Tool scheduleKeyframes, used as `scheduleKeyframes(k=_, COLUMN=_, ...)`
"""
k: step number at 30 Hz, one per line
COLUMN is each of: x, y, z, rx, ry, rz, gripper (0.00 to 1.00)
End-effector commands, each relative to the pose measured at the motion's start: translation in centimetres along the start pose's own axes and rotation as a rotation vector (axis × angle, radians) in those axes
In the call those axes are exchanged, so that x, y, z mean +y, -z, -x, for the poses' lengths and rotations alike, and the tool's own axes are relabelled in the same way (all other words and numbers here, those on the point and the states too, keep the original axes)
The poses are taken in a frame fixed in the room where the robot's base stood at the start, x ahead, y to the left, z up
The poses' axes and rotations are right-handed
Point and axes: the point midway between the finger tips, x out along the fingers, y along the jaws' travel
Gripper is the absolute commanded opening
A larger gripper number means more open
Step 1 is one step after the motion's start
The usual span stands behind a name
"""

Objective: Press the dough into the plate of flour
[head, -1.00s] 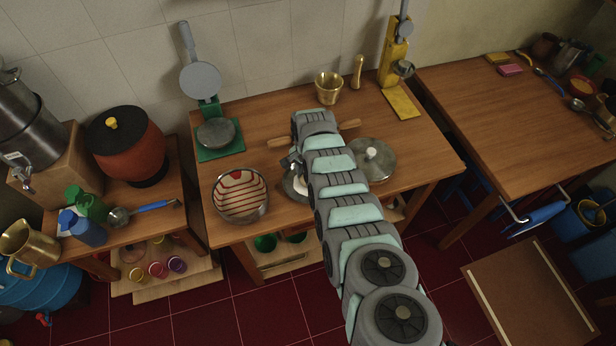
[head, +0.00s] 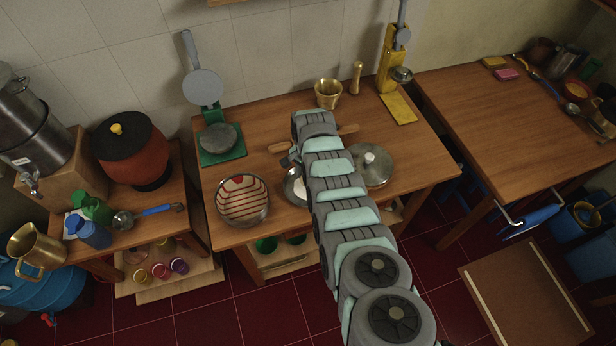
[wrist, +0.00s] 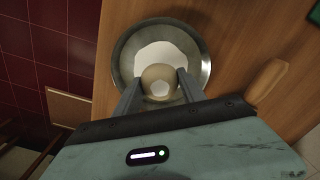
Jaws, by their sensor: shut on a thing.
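A round tan dough ball (wrist: 160,82) with a pale patch on top is between the two fingers of my gripper (wrist: 159,88) in the wrist view. My gripper is shut on it. Behind the ball is a steel plate (wrist: 201,52) with a white patch of flour (wrist: 158,55) in its middle. The ball overlaps the near part of the flour, and I cannot tell whether it touches it. In the head view the plate (head: 292,190) and flour (head: 300,187) show only in part beside my arm; the dough and fingertips are hidden.
A lidded pan (head: 376,168) stands right of my arm, a striped bowl (head: 243,200) left of the plate. A press (head: 219,139) and brass mortar (head: 328,94) stand at the back.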

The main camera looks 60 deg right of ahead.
Motion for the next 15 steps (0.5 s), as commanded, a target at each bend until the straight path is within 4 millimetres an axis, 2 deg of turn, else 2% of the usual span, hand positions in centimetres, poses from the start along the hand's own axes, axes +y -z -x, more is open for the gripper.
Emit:
scheduleKeyframes(k=1, x=0.0, y=0.0, z=0.8, rx=0.000, ry=0.000, rz=0.001, gripper=0.07)
scheduleKeyframes(k=15, x=-0.1, y=0.1, z=4.6, rx=0.005, ry=0.003, rz=0.000, gripper=0.07)
